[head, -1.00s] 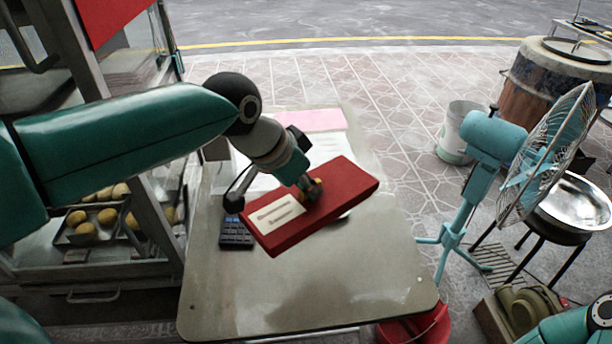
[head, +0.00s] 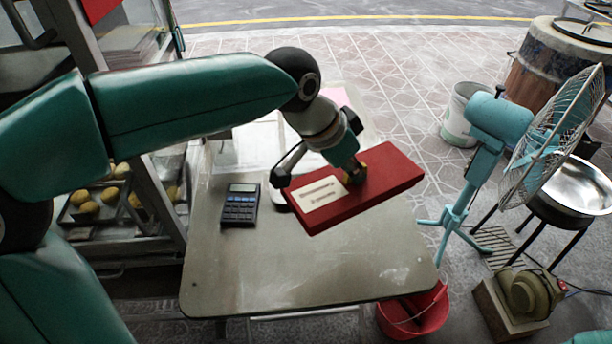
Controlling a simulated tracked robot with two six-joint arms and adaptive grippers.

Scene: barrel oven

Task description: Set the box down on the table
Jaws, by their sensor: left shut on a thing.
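The red box (head: 385,178) with a cream label is over the right half of the table (head: 250,270), slightly tilted in the picture. My left gripper (head: 357,172) is shut on the box, its fingertips at the middle of the box's top side. I cannot tell for certain whether the underside of the box touches the table; it seems to be a little above it. The box's right end reaches past the table's right edge. My right gripper is not in view.
A calculator (head: 240,205) lies on the table left of the box. Papers (head: 255,145) lie at the back. The front of the table is clear. A teal fan (head: 490,130) stands to the right, with a red bucket (head: 415,315) below the table's right front corner.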

